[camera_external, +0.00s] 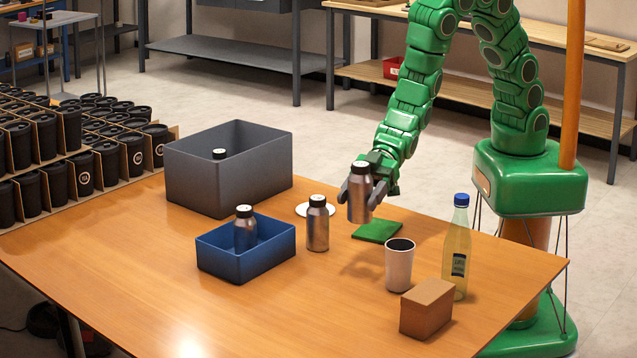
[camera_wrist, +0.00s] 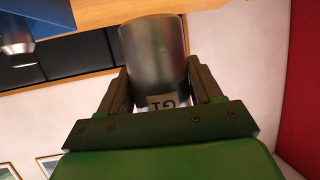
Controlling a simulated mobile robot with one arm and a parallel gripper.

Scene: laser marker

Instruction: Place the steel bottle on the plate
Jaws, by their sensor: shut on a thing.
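My gripper (camera_external: 360,184) is shut on a steel bottle (camera_external: 360,201) with a white-topped cap, held upright above the table. In the wrist view, the held bottle (camera_wrist: 155,62) sits between the two fingers of the gripper (camera_wrist: 160,85). A white round plate (camera_external: 316,209) lies on the table to the left, partly hidden behind another steel bottle (camera_external: 317,229) standing on the wood. A third steel bottle (camera_external: 245,232) stands in the blue bin (camera_external: 246,263). The cap of one more bottle (camera_external: 219,154) shows inside the large grey bin (camera_external: 205,187).
A green square pad (camera_external: 378,231) lies below and right of the held bottle. A silver cup (camera_external: 399,268), a brown box (camera_external: 427,309) and a tall yellowish bottle with blue cap (camera_external: 457,245) stand at the right. The front left of the wooden table (camera_external: 130,270) is clear.

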